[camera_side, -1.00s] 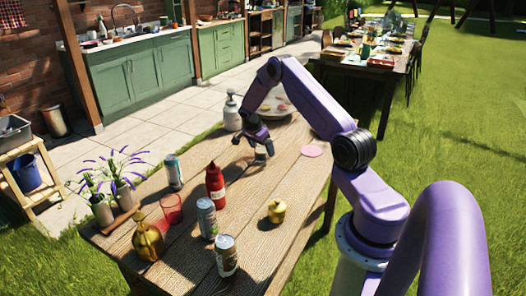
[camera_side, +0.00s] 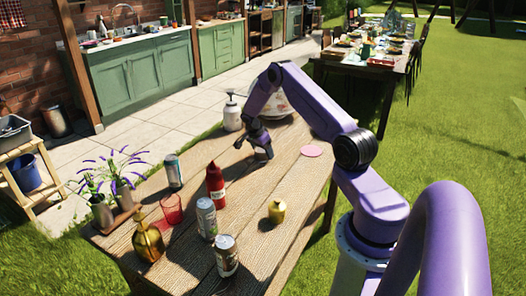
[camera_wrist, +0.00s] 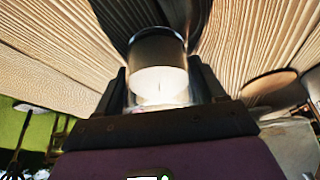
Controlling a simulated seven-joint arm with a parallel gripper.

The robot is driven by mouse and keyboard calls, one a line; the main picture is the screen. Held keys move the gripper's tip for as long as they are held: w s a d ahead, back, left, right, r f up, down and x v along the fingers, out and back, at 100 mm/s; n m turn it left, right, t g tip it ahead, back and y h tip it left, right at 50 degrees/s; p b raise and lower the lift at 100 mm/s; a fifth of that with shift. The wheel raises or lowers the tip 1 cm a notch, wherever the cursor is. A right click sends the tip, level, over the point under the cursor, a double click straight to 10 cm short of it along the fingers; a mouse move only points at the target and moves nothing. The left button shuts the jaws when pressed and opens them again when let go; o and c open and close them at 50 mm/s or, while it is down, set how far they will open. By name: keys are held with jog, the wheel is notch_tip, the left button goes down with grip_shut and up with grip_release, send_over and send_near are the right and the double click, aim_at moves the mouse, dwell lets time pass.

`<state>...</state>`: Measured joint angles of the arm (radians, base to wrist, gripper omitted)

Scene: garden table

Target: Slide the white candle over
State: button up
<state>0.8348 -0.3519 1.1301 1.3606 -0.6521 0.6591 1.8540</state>
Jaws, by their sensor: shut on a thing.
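The white candle (camera_wrist: 160,84) shows in the wrist view between the two fingers of my gripper (camera_wrist: 160,98). It has a dark band around its upper part in the picture and a bright pale face with a wick. The fingers stand close on both sides of it, and my gripper is shut on it. In the side view my gripper (camera_side: 264,154) is low over the far part of the wooden table (camera_side: 290,180). The candle is mostly hidden there by the fingers, and I cannot tell whether it touches the tabletop.
A flat pink disc (camera_side: 311,151) lies right of my gripper. A pump bottle (camera_side: 232,114) stands behind-left, near a large plate (camera_side: 279,104). A red bottle (camera_side: 216,186), a can (camera_side: 207,219) and a yellow pot (camera_side: 277,212) stand nearer. Bare wood lies between.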

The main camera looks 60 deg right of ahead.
jog(key=shift+a, duration=9.95)
jog(key=o, duration=1.5)
jog(key=v, duration=1.7)
jog(key=shift+r, duration=0.2)
